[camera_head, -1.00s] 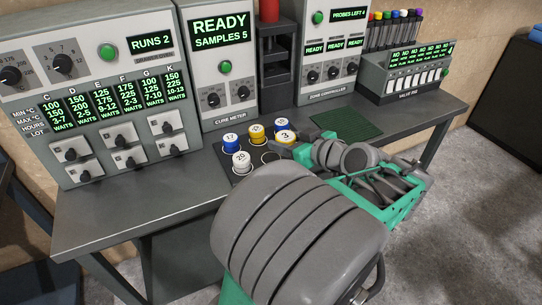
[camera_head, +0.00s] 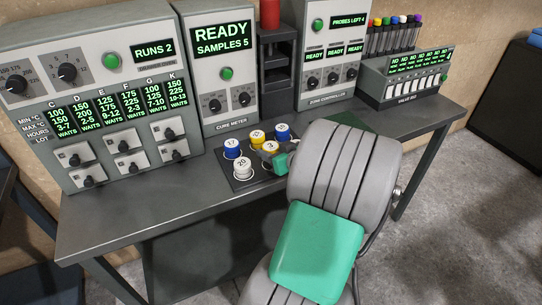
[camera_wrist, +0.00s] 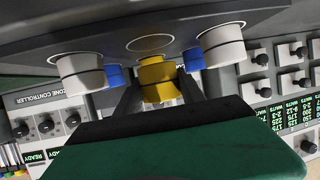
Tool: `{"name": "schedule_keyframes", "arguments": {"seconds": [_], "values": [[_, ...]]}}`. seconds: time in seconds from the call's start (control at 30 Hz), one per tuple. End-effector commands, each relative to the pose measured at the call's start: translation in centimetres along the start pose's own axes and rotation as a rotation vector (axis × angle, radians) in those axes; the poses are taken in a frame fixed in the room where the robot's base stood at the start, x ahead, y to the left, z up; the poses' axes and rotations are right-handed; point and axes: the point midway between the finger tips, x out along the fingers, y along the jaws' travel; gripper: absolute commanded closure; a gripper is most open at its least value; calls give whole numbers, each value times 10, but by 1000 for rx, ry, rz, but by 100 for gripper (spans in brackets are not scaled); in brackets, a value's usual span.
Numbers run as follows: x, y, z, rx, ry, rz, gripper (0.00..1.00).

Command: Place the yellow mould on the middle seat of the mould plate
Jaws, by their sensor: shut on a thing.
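The yellow mould (camera_head: 270,147), with a white top that reads 3, is held at the tip of my gripper (camera_head: 278,161). In the wrist view, which is upside down, the yellow mould (camera_wrist: 158,72) shows between the two dark fingers of my gripper (camera_wrist: 160,98). The dark mould plate (camera_head: 238,184) lies under it; I cannot tell whether the mould touches the plate. A bare ring-marked seat (camera_wrist: 150,43) shows on the plate near the held mould. My arm hides the plate's right part in the head view.
Around it stand a blue mould 17 (camera_head: 232,148), a white mould 20 (camera_head: 242,168), another yellow mould (camera_head: 257,136) and another blue mould (camera_head: 282,132). A second white mould (camera_wrist: 80,75) shows in the wrist view. The cure meter (camera_head: 224,70) stands behind; the table's left front is clear.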

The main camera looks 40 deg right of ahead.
Motion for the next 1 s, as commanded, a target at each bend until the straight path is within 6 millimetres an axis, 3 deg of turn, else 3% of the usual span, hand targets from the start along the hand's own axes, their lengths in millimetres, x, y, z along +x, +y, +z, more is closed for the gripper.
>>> {"name": "schedule_keyframes", "arguments": {"seconds": [0.1,0.47,0.5,0.77,1.0], "values": [[8,0,21,7,-2,0,100],[10,0,27,2,0,1,100],[10,0,27,3,-1,1,53],[9,0,26,3,-1,1,32],[9,0,25,3,-1,1,32]]}}
